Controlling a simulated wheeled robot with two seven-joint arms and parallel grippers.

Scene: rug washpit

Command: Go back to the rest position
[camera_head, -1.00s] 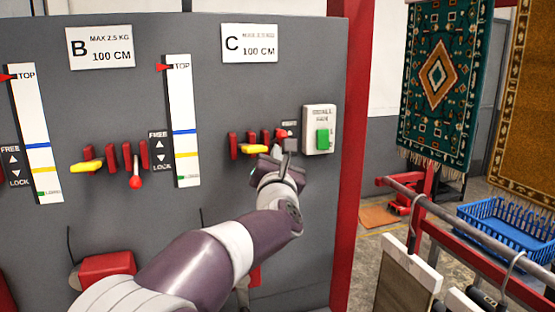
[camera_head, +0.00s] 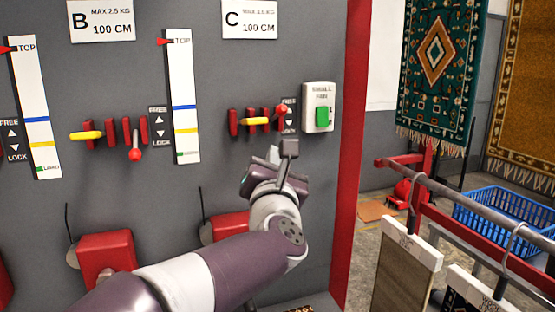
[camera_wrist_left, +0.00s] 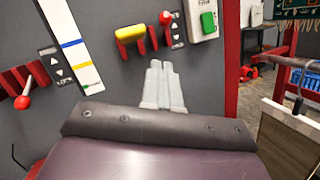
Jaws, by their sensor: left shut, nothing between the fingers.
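My left gripper (camera_head: 273,154) is in front of the grey panel (camera_head: 205,95), below the lever row under sign C (camera_head: 249,18). Its fingers are together with nothing between them, and it stands apart from the levers. The left wrist view also shows the shut fingers (camera_wrist_left: 163,82). Above them are the yellow lever (camera_head: 256,121) and the red-knobbed lever (camera_head: 283,109), which points up beside the FREE/LOCK label. My right gripper does not show.
A white box with a green switch (camera_head: 322,118) is right of the levers. Red housings (camera_head: 106,258) stick out low on the panel. A red post (camera_head: 352,150) edges it. To the right are a metal rail (camera_head: 455,195), a blue basket (camera_head: 505,215) and hanging rugs (camera_head: 436,65).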

